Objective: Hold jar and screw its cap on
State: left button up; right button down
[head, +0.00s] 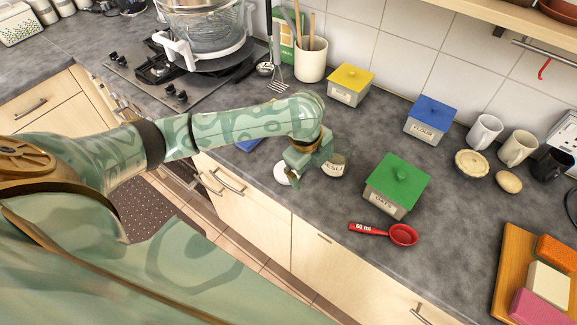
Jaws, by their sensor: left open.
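A small jar (335,166) with a pale label stands on the grey worktop, mostly upright as far as I can see; my gripper partly hides it. A white round lid (285,176) lies on the worktop to the left of the jar, near the front edge. My left gripper (311,172) is open, low over the worktop between the lid and the jar. I cannot tell whether a finger touches either one. My right gripper is not in view.
A green-lidded box (397,183) and a red measuring scoop (403,235) lie to the right. Yellow (351,82) and blue (431,116) lidded boxes stand behind. Mugs stand at the back right. An orange board (513,262) holds several blocks. The worktop's front edge is close.

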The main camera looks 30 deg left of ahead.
pick_arm(q)
jog(key=w+a+r+m+g+y, duration=0.1)
jog(key=w+a+r+g, duration=0.1)
jog(key=a+r, duration=0.5)
jog(key=shift+a, duration=0.95)
notch_tip(320, 180, down, 11)
jog(key=b, duration=0.3)
jog(key=f+b, duration=0.1)
jog(key=f, duration=0.4)
jog(key=shift+w+d+f+b, duration=0.15)
jog(key=shift+w+d+b, duration=0.05)
jog(key=shift+b, duration=0.2)
